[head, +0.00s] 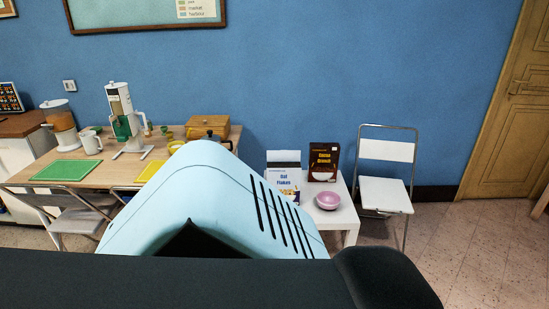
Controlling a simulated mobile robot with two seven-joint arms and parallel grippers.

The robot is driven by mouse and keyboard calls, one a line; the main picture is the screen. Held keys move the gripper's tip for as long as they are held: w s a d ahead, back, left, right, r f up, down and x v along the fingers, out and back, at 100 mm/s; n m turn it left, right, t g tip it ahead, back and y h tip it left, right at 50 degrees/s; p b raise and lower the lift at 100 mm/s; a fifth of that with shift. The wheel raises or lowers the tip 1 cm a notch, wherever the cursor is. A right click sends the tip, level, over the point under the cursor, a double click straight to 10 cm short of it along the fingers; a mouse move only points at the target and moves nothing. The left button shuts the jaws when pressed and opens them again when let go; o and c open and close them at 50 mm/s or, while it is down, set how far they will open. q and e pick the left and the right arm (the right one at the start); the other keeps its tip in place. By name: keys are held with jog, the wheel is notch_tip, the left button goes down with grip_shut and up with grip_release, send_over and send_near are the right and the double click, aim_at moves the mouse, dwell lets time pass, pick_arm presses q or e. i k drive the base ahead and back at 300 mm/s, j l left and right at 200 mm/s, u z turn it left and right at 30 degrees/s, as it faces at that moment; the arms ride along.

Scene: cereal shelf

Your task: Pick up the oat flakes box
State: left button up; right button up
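The oat flakes box (284,178) stands upright on a small white table (345,214), right of the middle of the head view. It is white with a dark band near the top and blue lettering. Neither of my grippers is in view.
A dark cocoa cereal box (323,162) stands just right of the oat flakes box, with a pink bowl (328,200) in front. A white folding chair (385,180) stands right of the table. A wooden table (100,170) with kitchenware is on the left. Floor is clear at right.

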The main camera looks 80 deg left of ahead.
aim_at(286, 177)
jog(key=u, duration=2.55)
jog(key=i+l+u, duration=0.15)
jog(key=u, duration=0.4)
jog(key=i+l+u, duration=0.25)
jog(key=l, duration=0.15)
jog(key=i+l+u, duration=0.25)
jog(key=l, duration=0.15)
jog(key=i+l, duration=0.15)
jog(key=l, duration=0.2)
jog(key=i+l, duration=0.15)
jog(key=l, duration=0.25)
jog(key=i+l+u, duration=0.1)
jog(key=l, duration=0.25)
jog(key=i+l, duration=0.15)
jog(key=l, duration=0.25)
jog(key=i+l, duration=0.15)
jog(key=l, duration=0.2)
jog(key=i+l+u, duration=0.1)
jog(key=l, duration=0.3)
